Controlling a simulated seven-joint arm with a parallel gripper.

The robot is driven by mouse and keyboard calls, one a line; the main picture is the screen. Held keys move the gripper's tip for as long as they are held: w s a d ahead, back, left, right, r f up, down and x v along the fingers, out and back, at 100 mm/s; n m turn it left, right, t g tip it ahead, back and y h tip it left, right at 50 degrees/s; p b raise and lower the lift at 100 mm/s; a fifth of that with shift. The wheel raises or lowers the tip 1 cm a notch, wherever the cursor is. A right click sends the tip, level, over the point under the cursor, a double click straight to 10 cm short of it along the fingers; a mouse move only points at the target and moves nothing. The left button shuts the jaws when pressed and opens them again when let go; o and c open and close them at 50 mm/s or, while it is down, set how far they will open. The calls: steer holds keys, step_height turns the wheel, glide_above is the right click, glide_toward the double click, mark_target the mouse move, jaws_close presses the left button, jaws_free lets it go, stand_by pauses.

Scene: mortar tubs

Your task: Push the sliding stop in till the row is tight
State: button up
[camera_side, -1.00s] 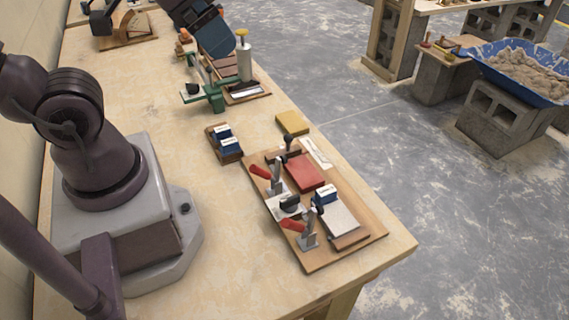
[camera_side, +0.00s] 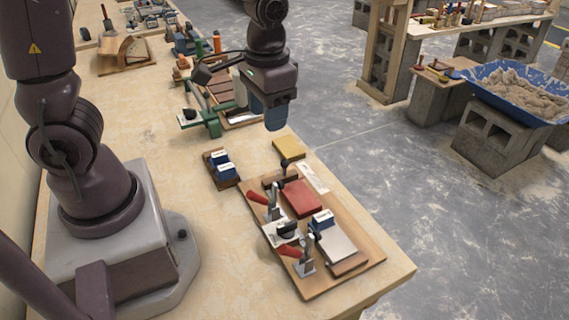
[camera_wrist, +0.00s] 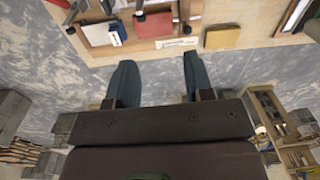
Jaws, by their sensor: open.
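A wooden fixture board (camera_side: 357,273) lies near the table's front right corner. On it a red block (camera_side: 301,198), a blue-and-white block (camera_side: 321,220) and a light grey block (camera_side: 337,243) lie in a line. Beside them are two clamps with red handles (camera_side: 257,196) and a white plate with a black knob (camera_side: 287,230). Which part is the sliding stop is unclear, as are gaps between the blocks. My gripper (camera_side: 277,116) hangs above and beyond the board's far end, open and empty. Its two spread fingers show in the wrist view (camera_wrist: 160,80), apart from the blocks.
A yellow sponge-like block (camera_side: 289,148) lies beyond the board. A small tray with blue blocks (camera_side: 222,168) stands left of it. A green stand (camera_side: 207,118) is farther back. The table is clear between my base and the board; its right edge drops to the floor.

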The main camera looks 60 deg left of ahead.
steer(key=g+y, duration=0.1)
glide_toward(285, 161)
steer(key=s+d+r, duration=0.2)
steer(key=s, duration=0.1)
steer(key=w+a+n, duration=0.1)
steer(key=w, duration=0.2)
steer(key=shift+t+y, duration=0.3)
steer(key=shift+y, duration=0.1)
steer(key=f, duration=0.4)
steer(key=a+f, duration=0.1)
steer(key=f, duration=0.3)
steer(key=a+f, duration=0.1)
steer(key=f, duration=0.4)
steer(key=shift+s+a, duration=0.25)
steer(key=shift+s, duration=0.15)
